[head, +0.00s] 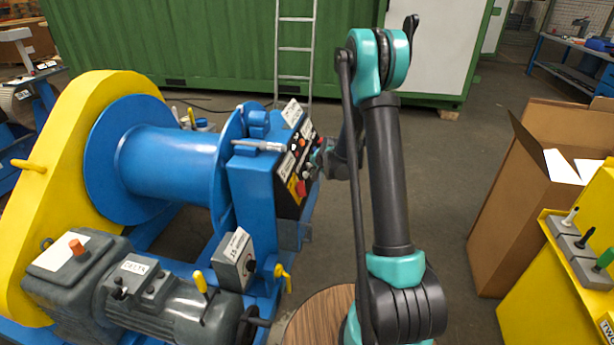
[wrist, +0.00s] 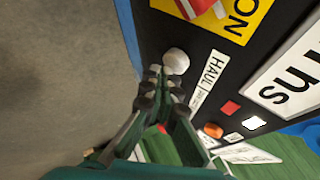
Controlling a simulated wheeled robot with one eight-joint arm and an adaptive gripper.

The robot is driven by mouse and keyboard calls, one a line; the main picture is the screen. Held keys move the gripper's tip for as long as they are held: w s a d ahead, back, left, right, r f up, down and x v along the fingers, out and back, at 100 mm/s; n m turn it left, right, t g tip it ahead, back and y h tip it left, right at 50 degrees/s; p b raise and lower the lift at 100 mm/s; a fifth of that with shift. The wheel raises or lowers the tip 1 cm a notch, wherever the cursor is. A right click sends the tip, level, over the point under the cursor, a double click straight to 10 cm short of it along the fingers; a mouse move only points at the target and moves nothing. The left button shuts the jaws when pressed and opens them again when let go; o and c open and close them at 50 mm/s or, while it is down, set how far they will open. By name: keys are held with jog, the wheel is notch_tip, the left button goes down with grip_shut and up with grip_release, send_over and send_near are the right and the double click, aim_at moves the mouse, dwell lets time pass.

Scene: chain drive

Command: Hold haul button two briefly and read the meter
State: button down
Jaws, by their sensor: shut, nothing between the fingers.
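The black control panel (wrist: 228,70) fills the right of the wrist view, on the blue winch cabinet (head: 259,183) in the head view. A pale round button (wrist: 176,61) sits beside a white label reading "HAUL" (wrist: 209,81); the label's smaller print is too small to read. My gripper (wrist: 163,72) is shut and empty, its fingertips at the pale button's edge; whether they touch it I cannot tell. In the head view my gripper (head: 322,158) is at the panel's right face. No meter reading can be made out.
A cardboard box (head: 510,205) and a yellow stand (head: 555,290) are to the right. Bare floor lies between.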

jog(key=shift+w+a+f, duration=0.1)
jog(key=shift+a+f, duration=0.15)
jog(key=shift+a, duration=0.2)
dwell(1.9)
jog(key=shift+d+r, duration=0.1)
dwell(2.0)
jog(key=shift+s+d+r, duration=0.25)
jog(key=shift+d+r, duration=0.1)
jog(key=shift+d, duration=0.35)
jog(key=shift+d, duration=0.15)
jog(key=d+r, duration=0.1)
jog(key=d, duration=0.1)
jog(key=s+d+r, duration=0.1)
jog(key=d, duration=0.1)
jog(key=shift+s+r, duration=0.1)
jog(key=shift+s, duration=0.1)
